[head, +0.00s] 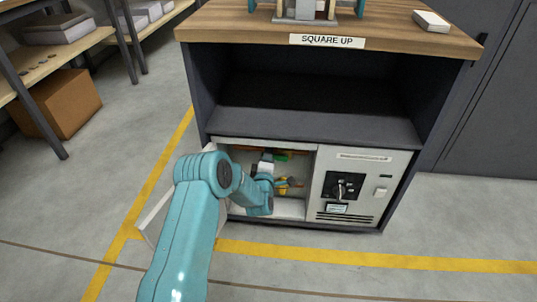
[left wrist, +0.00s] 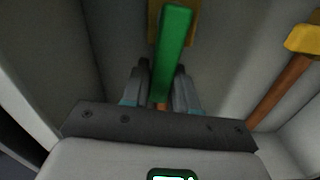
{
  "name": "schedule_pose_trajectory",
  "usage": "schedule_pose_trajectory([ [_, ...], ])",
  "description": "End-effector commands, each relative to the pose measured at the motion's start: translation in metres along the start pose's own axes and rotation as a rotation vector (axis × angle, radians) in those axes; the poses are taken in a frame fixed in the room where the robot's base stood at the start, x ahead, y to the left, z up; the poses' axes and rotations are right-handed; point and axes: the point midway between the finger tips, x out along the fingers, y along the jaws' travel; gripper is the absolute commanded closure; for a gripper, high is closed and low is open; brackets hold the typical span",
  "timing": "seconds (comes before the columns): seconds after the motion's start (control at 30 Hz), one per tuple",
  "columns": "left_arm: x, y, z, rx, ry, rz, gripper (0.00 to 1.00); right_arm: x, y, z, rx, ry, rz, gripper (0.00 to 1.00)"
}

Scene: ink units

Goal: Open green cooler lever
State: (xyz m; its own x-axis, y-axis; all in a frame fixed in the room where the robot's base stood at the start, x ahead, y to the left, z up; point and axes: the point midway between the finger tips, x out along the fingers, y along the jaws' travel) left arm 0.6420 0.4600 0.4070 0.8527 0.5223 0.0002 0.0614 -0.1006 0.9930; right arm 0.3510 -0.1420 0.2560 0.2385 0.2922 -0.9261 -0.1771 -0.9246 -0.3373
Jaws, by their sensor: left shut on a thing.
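The green lever (left wrist: 176,40) of the cooler runs up the middle of the left wrist view, in front of a yellow body (left wrist: 153,20). My left gripper (left wrist: 161,82) has its two dark fingers on either side of the lever's lower end and is shut on it. In the head view the green lever (head: 282,157) shows as a small patch inside the open left compartment of the ink unit. My left arm reaches into that compartment, and its wrist partly hides the gripper there. My right gripper is in neither view.
A second yellow fitting (left wrist: 304,40) with a copper pipe (left wrist: 281,93) is to the right in the left wrist view. The compartment's pale walls are close around the gripper. An open door (head: 155,215) hangs at the left. A control panel (head: 355,190) is at the right.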

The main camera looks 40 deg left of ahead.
Motion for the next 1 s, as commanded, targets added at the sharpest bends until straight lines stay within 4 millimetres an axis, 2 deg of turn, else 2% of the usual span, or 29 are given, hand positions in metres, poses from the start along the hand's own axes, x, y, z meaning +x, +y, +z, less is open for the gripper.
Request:
schedule_pose_trajectory([
  [0.63, 0.0006, -0.0019, -0.0009, -0.049, 0.003, 0.002, 1.00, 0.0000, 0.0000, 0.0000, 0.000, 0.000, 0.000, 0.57],
  [0.67, 0.0006, -0.0019, -0.0009, -0.049, 0.003, 0.002, 0.62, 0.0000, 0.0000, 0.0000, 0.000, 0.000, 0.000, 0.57],
  [0.7, 0.0005, -0.0020, -0.0008, -0.049, 0.002, 0.002, 0.51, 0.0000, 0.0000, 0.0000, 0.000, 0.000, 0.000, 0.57],
  [1.0, -0.0007, -0.0022, -0.0003, -0.047, 0.001, 0.000, 0.51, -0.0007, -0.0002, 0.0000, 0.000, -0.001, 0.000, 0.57],
])
